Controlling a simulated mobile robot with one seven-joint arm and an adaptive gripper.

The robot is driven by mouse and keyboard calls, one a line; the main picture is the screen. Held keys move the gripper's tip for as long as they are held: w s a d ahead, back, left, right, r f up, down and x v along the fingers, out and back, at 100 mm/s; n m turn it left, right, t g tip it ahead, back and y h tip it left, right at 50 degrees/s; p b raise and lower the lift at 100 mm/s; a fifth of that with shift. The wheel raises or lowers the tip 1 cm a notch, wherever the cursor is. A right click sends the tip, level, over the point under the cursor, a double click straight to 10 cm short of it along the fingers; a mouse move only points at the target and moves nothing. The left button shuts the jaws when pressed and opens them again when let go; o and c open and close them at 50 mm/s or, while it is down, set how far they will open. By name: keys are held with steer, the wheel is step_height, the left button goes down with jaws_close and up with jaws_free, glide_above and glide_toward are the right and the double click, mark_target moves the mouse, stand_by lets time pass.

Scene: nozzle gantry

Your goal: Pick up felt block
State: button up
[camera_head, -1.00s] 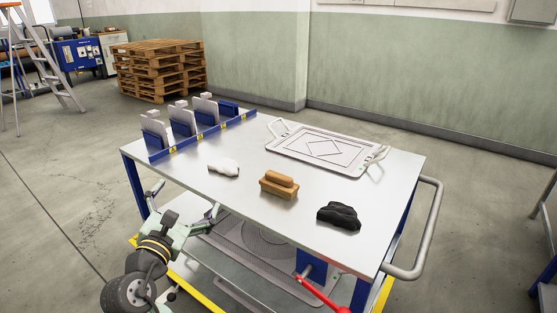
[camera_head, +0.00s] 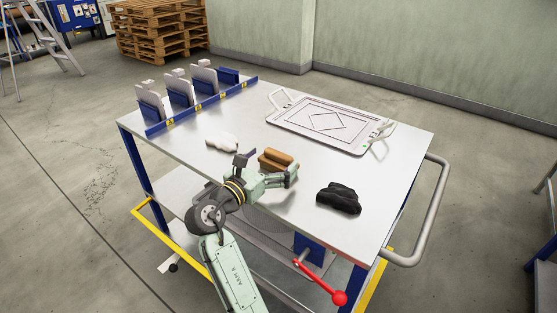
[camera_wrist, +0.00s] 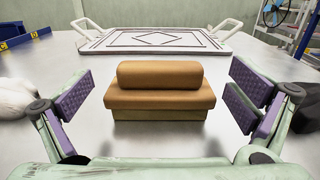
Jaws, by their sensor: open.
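The felt block, which I take to be the tan-brown stepped block (camera_head: 276,159), sits on the metal table (camera_head: 240,183). In the wrist view the brown block (camera_wrist: 160,91) lies centred ahead, a narrower rounded bar on top of a wider base. My gripper (camera_head: 270,168) is at the table's front edge beside the block, and its arm partly hides the block's near side in the head view. In the wrist view my gripper (camera_wrist: 160,103) is open, with purple-padded fingers left and right of the block, apart from it.
A white lump (camera_head: 222,142) lies left of the block, and a black lump (camera_head: 339,198) lies right. A tray with handles (camera_head: 330,125) is behind. A blue rack (camera_head: 200,107) with grey plates stands at the back left. A red-knobbed lever (camera_head: 322,284) sticks out in front.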

steer(key=shift+x, duration=1.35)
steer(key=shift+c, duration=0.4)
steer(key=c, duration=1)
steer(key=shift+c, duration=0.5)
steer(key=shift+r, duration=0.1)
